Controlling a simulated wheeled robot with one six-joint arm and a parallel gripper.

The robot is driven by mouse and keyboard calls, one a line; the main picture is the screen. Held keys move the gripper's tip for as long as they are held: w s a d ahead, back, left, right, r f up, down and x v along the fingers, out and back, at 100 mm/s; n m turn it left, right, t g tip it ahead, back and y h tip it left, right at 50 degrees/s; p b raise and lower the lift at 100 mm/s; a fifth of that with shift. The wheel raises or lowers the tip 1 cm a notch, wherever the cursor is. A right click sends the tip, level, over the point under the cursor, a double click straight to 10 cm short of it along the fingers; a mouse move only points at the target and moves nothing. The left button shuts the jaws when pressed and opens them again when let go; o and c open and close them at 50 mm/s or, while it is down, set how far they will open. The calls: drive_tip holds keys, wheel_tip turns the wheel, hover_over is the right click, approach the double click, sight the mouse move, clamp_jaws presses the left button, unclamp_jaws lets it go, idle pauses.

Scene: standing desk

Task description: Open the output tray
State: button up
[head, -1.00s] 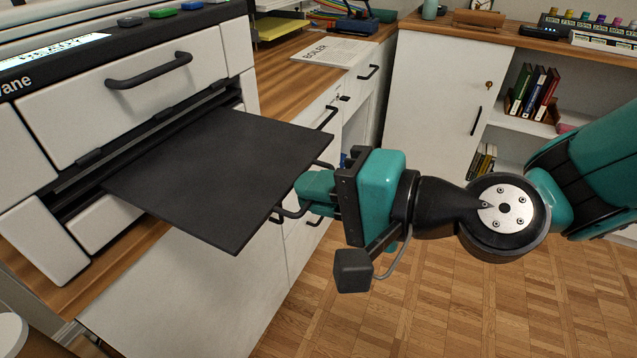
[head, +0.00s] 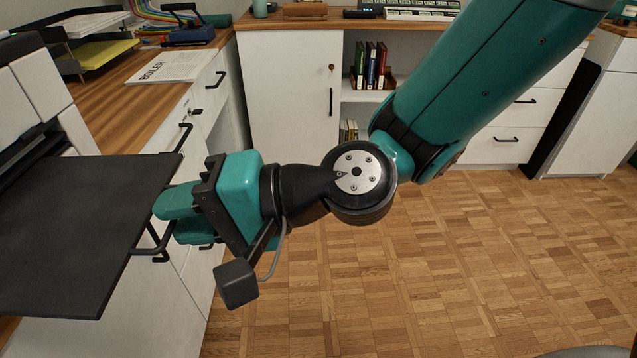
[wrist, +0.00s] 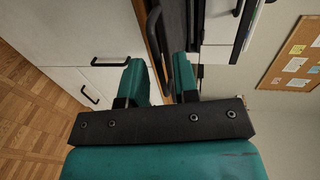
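The output tray (head: 70,220) is a flat dark panel standing out from the printer (head: 30,90) at the left of the head view, level and well extended. My gripper (head: 172,216) is at the tray's right edge. Its upper teal finger touches or nearly touches that edge; I cannot tell which. In the wrist view my gripper (wrist: 157,72) has its two fingers apart, with nothing clearly clamped between them. A dark panel that looks like the tray (wrist: 179,22) shows beyond the right-hand finger. Most of the printer is outside the head view.
Below the tray are white drawers with black handles (head: 185,137). The wooden desk (head: 140,115) carries a paper (head: 170,67) and a letter tray (head: 85,45). A white cabinet (head: 290,90) stands at the back. The parquet floor (head: 430,260) at right is clear.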

drive_tip(key=b+v, duration=0.8)
drive_tip(key=v, duration=0.8)
drive_tip(key=s+d+f+n+h, duration=0.4)
drive_tip(key=d+f+n+h, duration=0.4)
drive_tip(key=d+f+h, duration=0.35)
wheel_tip(320, 180, up, 35)
drive_tip(key=p, duration=3.4)
drive_tip(key=shift+a+r+g+p, duration=0.15)
drive_tip(key=shift+a+g+p, duration=0.25)
drive_tip(key=shift+a, duration=0.05)
drive_tip(key=shift+w+a, duration=0.1)
